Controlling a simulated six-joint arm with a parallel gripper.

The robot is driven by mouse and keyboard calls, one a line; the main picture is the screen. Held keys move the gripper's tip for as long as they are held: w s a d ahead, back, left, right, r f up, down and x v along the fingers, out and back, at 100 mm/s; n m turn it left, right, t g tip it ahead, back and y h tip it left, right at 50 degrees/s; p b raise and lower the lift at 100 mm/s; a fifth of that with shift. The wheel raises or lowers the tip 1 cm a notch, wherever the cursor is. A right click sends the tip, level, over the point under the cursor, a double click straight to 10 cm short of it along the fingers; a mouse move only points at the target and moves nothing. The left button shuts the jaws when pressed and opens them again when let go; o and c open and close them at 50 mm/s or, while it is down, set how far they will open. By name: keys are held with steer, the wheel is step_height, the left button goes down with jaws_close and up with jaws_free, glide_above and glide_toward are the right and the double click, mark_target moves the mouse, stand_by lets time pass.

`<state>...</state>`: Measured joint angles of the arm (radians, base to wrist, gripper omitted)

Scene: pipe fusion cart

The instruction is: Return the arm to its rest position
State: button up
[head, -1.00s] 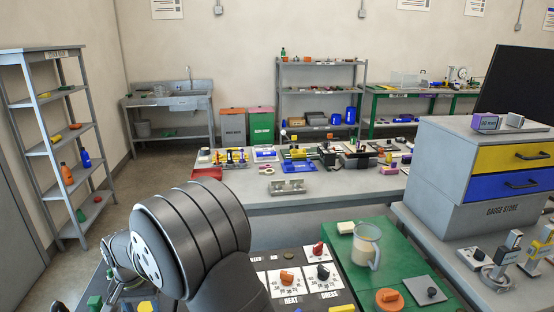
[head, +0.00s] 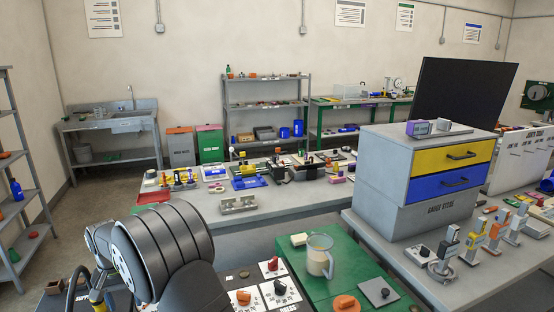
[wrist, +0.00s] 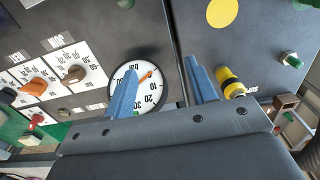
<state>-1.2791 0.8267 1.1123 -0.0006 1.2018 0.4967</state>
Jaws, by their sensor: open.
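My gripper (wrist: 162,68) shows in the wrist view as two blue fingers standing apart with nothing between them. Behind the fingers is a dark panel (wrist: 95,22) with a round white gauge (wrist: 150,92) that has a red-orange needle. The left finger covers part of the gauge. A yellow and black knob (wrist: 231,84) is just right of the right finger. In the head view my dark, ribbed arm stands at the lower left, and my gripper cannot be made out there.
In the head view, a green mat (head: 292,262) holds a clear jug (head: 319,258) and an orange-topped piece (head: 346,303). Control knobs on white plates (head: 281,290) lie close right of my arm. A grey drawer cabinet (head: 425,178) stands right. A laden bench (head: 285,203) is beyond.

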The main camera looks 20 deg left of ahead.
steer(key=s+a+f, duration=0.4)
steer(key=s, duration=0.1)
steer(key=s+a+f, duration=0.2)
steer(key=s, duration=0.1)
steer(key=shift+s+a+f, duration=0.2)
steer(key=shift+s+a, duration=0.05)
steer(key=shift+a, duration=0.1)
steer(key=shift+s+a+f, duration=0.15)
steer(key=shift+f, duration=0.4)
steer(key=shift+s+a+f, duration=0.15)
steer(key=shift+f, duration=1.25)
